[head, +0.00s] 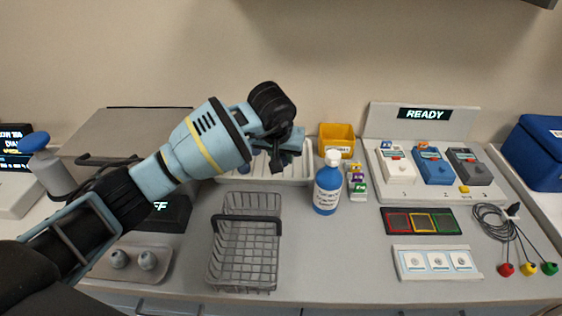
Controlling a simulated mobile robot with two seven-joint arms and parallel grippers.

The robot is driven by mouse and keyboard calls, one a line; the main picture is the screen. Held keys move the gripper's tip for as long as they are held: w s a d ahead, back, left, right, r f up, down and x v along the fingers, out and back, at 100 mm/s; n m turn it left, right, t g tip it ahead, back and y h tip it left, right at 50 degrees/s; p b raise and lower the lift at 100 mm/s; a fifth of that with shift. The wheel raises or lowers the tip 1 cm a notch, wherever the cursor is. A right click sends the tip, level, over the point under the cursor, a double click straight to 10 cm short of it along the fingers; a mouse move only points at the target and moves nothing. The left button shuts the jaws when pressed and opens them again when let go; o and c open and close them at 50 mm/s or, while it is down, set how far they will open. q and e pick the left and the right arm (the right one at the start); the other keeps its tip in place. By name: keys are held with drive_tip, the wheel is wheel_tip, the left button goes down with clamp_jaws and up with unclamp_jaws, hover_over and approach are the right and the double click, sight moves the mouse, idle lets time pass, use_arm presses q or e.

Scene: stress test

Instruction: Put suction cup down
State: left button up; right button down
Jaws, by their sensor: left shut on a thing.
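My left gripper (284,152) is above the back of the counter, in front of the white ribbed tray (230,178). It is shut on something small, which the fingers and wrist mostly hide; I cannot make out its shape. Red (506,269), yellow (527,268) and green (549,268) bulbs on black cables lie at the front right. My right gripper is not in view.
A wire basket (243,262) stands front centre. A blue bottle (327,190), small vials (357,185) and a yellow bin (337,137) stand behind it. At right are a READY station (425,115), a three-coloured dark panel (421,221) and a white three-pad strip (437,262). Counter before the bottle is clear.

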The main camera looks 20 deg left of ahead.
use_arm(q)
wheel_tip(320, 180, down, 3)
drive_tip(key=shift+r, duration=0.15)
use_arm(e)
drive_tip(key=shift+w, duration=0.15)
use_arm(q)
drive_tip(key=shift+f, duration=0.2)
drive_tip(key=o, duration=0.9)
drive_tip(key=shift+o, duration=0.2)
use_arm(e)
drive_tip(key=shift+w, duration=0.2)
use_arm(q)
drive_tip(key=shift+r, duration=0.15)
